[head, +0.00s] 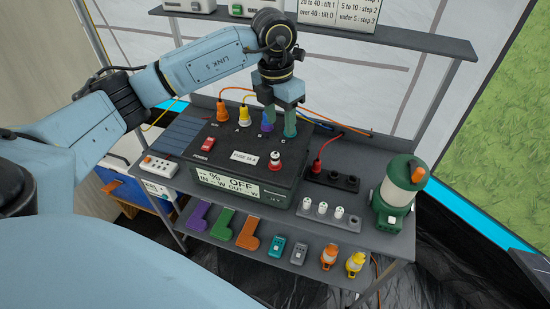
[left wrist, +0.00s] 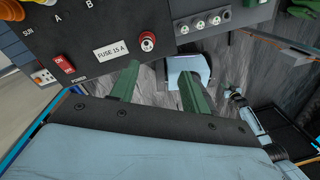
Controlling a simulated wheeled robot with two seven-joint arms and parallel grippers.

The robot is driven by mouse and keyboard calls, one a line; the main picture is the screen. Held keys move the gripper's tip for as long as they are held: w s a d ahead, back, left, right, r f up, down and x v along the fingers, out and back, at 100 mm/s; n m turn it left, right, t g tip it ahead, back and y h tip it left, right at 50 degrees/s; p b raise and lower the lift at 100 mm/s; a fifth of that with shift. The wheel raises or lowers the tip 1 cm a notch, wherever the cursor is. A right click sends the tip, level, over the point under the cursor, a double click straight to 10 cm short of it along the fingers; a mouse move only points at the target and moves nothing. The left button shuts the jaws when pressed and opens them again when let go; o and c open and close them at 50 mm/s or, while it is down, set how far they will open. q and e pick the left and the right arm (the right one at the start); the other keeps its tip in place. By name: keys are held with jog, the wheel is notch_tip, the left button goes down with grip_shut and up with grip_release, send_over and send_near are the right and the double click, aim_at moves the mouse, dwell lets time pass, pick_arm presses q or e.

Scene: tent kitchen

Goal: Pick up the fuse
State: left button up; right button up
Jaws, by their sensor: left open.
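A red-and-white round fuse cap (head: 275,159) sits upright on top of the black power box (head: 285,187), right of a "FUSE 15 A" label. It also shows in the left wrist view (left wrist: 147,41), just beyond the fingertips. Several small white fuse-like cylinders (head: 322,207) stand in a dark rack on the shelf, also seen in the left wrist view (left wrist: 199,25). My left gripper (head: 281,131) is open and empty, above the back of the box near its coloured plugs. Its green fingers (left wrist: 161,70) stand apart in the left wrist view. My right gripper is not in view.
A lantern (head: 395,195) stands at the shelf's right. A black socket strip (head: 332,179) with a red plug lies behind the rack. Orange and yellow plugs with cables rise near my left gripper. An upper shelf (head: 400,38) spans the back. Coloured parts fill the front edge.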

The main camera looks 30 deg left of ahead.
pick_arm(q)
jog(key=a+y, duration=0.1)
jog(key=a, duration=0.1)
send_over(275, 155)
jog(key=f, duration=0.6)
jog(key=shift+a+f, duration=0.2)
jog(key=shift+a, duration=0.15)
jog(key=shift+d+f, duration=0.2)
jog(key=shift+f, duration=1.4)
jog(key=shift+d+f, duration=0.15)
jog(key=shift+f, duration=1.4)
grip_shut()
